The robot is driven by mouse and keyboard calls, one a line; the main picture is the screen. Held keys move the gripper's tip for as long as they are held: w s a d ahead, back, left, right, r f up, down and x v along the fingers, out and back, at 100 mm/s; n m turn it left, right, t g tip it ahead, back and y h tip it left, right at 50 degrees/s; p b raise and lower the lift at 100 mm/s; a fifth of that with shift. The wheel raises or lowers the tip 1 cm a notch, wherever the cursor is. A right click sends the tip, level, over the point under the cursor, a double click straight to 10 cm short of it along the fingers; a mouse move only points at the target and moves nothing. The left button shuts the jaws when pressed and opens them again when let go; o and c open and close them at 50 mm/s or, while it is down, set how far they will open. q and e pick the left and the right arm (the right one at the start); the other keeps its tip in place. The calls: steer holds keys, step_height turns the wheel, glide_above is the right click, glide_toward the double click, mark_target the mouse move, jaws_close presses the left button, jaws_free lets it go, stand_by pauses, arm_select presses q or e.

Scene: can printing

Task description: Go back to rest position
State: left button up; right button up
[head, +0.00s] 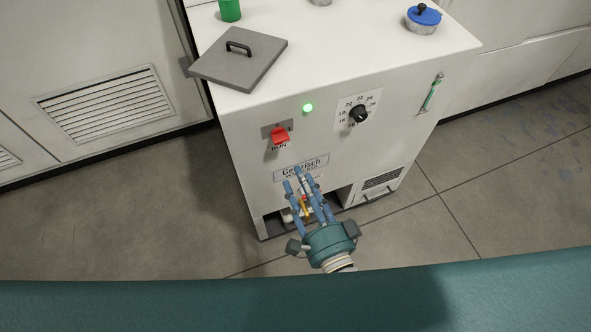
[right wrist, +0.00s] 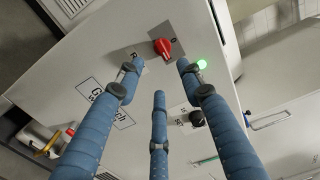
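My right gripper (head: 300,180) reaches up from the bottom middle of the head view, in front of the white machine (head: 245,155). Its three blue fingers stand apart with nothing between them, and the right wrist view shows the same open gripper (right wrist: 158,78). The red RUN switch (head: 279,135) is on the front panel above the fingertips, with a gap in the picture between them. It also shows in the right wrist view (right wrist: 163,47). A green light (head: 308,108) is lit beside the switch. My left gripper is not in view.
A black dial (head: 358,114) and a green-handled lever (head: 430,94) are on the machine's front. A grey lid (head: 238,62), a green cup (head: 230,10) and a blue-lidded pot (head: 423,19) stand on top. Floor on both sides is clear.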

steer(key=shift+s, duration=0.1)
stand_by(0.5)
steer(key=s+d+f+n+g+h, duration=0.1)
steer(key=s+d+f+n+g, duration=0.2)
steer(key=f, duration=0.8)
steer(key=s+d+f+n+g, duration=0.2)
steer(key=s+f+n, duration=0.15)
steer(key=f, duration=0.65)
steer(key=s+d+f+n+g+h, duration=0.1)
steer(key=s+d+f+n+g, duration=0.2)
steer(key=f, duration=0.8)
steer(key=s+d+f+n+g+h, duration=0.1)
steer(key=s+d+f+n+g, duration=0.2)
steer(key=s, duration=0.9)
steer(key=s+d+f+n+g+h, duration=0.2)
steer(key=s+d+f+n+g, duration=0.2)
steer(key=s+d+f, duration=0.5)
steer(key=s+f+g, duration=0.1)
steer(key=s+f, duration=0.2)
steer(key=f, duration=0.2)
steer(key=shift+s+h, duration=0.15)
steer(key=shift+h, duration=0.15)
steer(key=shift+n, duration=0.25)
